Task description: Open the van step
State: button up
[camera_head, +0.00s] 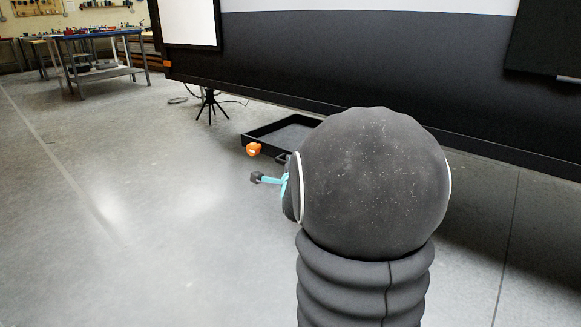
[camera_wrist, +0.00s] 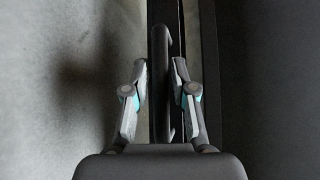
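A black, shallow, tray-like frame (camera_head: 262,127) sits low beside the caravan's lower edge; it looks like the van step, its right part hidden behind my arm. In the wrist view, a dark bar handle (camera_wrist: 159,75) runs lengthwise along a dark edge, with a bracket at its near end. My gripper (camera_wrist: 161,68) is open around this handle, one finger on each side, with narrow gaps still showing. In the head view, my arm covers most of the gripper; one teal-and-dark finger (camera_head: 268,180) shows.
The dark caravan side (camera_head: 290,60) runs across the back. A black tripod-like stand (camera_head: 210,107) and cable are left of the tray. An orange object (camera_head: 253,149) shows near the tray's front. A workbench (camera_head: 100,65) stands far left. The left floor is clear.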

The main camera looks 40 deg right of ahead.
jog(key=shift+o, duration=0.3)
jog(key=shift+s+d, duration=0.1)
jog(key=shift+s, duration=0.1)
jog(key=v, duration=1.1)
jog(key=shift+s+a, duration=0.25)
jog(key=shift+a, duration=0.05)
